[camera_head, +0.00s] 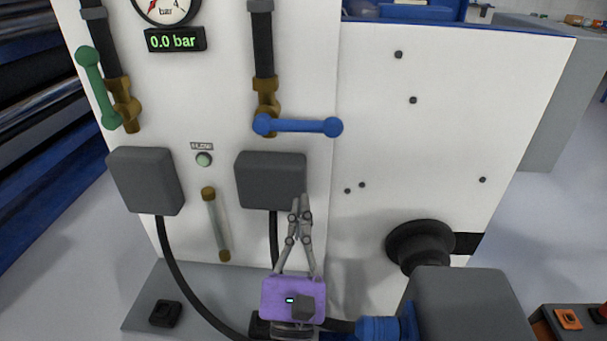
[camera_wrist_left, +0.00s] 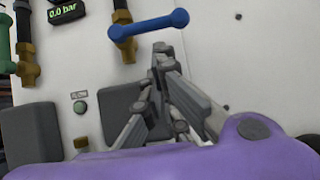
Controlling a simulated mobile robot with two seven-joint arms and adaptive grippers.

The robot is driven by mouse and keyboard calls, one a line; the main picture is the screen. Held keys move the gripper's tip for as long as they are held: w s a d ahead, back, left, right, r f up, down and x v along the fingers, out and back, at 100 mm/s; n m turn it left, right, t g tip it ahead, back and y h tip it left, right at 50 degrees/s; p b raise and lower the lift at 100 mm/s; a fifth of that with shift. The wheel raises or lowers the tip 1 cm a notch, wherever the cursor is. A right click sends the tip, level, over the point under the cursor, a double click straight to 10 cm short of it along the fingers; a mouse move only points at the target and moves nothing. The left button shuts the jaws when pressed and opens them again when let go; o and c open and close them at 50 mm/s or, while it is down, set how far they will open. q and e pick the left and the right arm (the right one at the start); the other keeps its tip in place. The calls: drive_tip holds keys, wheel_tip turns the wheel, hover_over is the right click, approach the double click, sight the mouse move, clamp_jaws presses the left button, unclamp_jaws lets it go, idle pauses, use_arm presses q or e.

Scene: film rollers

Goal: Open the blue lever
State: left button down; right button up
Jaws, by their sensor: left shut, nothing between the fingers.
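The blue lever (camera_head: 298,126) lies horizontal on the white panel, its left knob at the brass valve (camera_head: 266,100) and its free knob to the right. It also shows in the left wrist view (camera_wrist_left: 150,25), near the top and tilted by the camera. My left gripper (camera_head: 301,198), with a purple body, is shut and empty. In the head view its fingertips point up, below the lever and at the right edge of a grey box, apart from the lever. In the left wrist view the fingers (camera_wrist_left: 165,50) point up toward the lever. My right gripper is not in view.
A green lever (camera_head: 98,88) stands nearly upright at the left valve. A display (camera_head: 175,40) reads 0.0 bar. Grey boxes (camera_head: 146,180) (camera_head: 270,180) jut from the panel below the valves. A black round part (camera_head: 420,243) protrudes at right. The panel right of the blue lever is mostly clear.

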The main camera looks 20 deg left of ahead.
sight(298, 126)
use_arm(q)
drive_tip(key=p+x, duration=0.3)
drive_tip(key=x, duration=0.5)
drive_tip(key=shift+w+r, duration=0.15)
drive_tip(key=shift+r, duration=0.1)
drive_tip(key=shift+w+a+r, duration=0.2)
drive_tip(key=shift+w+r, duration=0.05)
drive_tip(key=shift+w, duration=0.25)
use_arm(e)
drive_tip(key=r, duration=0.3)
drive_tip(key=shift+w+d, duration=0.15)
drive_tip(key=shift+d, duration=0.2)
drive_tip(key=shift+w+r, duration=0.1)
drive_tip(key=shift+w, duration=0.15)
use_arm(q)
drive_tip(key=shift+d+r+n+y, duration=0.15)
drive_tip(key=shift+r+n+y, duration=0.1)
drive_tip(key=shift+n+y, duration=0.45)
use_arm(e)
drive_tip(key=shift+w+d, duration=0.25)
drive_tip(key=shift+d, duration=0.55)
